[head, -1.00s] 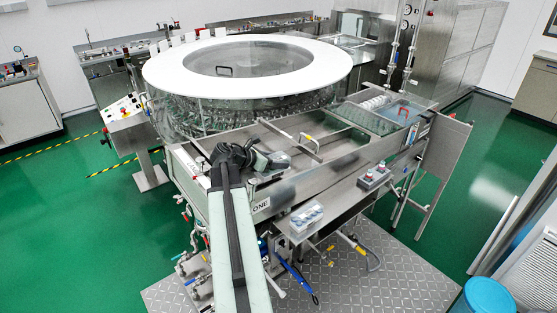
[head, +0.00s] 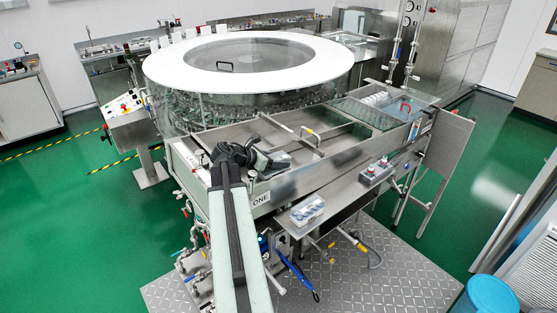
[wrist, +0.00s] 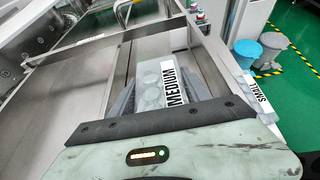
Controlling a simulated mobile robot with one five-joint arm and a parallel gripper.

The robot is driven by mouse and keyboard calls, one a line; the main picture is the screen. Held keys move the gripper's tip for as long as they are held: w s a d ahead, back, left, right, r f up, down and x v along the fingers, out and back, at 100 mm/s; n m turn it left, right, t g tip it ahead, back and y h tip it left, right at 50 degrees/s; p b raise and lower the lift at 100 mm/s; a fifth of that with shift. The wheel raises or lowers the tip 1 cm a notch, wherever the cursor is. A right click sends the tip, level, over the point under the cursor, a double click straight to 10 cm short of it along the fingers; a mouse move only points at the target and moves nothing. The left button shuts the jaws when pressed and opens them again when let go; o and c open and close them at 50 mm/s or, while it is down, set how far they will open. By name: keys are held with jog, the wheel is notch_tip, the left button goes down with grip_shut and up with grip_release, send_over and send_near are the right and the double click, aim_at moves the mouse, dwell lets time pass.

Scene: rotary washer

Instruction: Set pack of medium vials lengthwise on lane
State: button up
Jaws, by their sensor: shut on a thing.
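The pack of medium vials (wrist: 150,82) is a clear pack of round vials with a white label reading MEDIUM. It sits between the grey fingers of my gripper (wrist: 165,88), which is shut on it. In the head view my gripper (head: 264,160) is dark and is over the near left end of the steel infeed. The pack shows only as a small grey shape (head: 281,160) there. The steel lane surface (wrist: 75,97) lies around and below the pack. Whether the pack touches it I cannot tell.
A pack labelled SMALL (head: 307,212) stands on the side shelf (head: 340,192), and its label shows in the wrist view (wrist: 256,90). Steel rails (head: 296,135) cross the infeed. The large rotary washer (head: 247,60) stands behind.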

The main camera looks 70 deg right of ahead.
jog(key=shift+f, duration=0.15)
jog(key=o, duration=1.6)
jog(key=shift+a, duration=0.1)
jog(key=p+v, duration=0.3)
jog(key=v, duration=0.4)
jog(key=shift+p, duration=0.35)
jog(key=shift+w+a+r, duration=0.25)
jog(key=shift+a, duration=0.05)
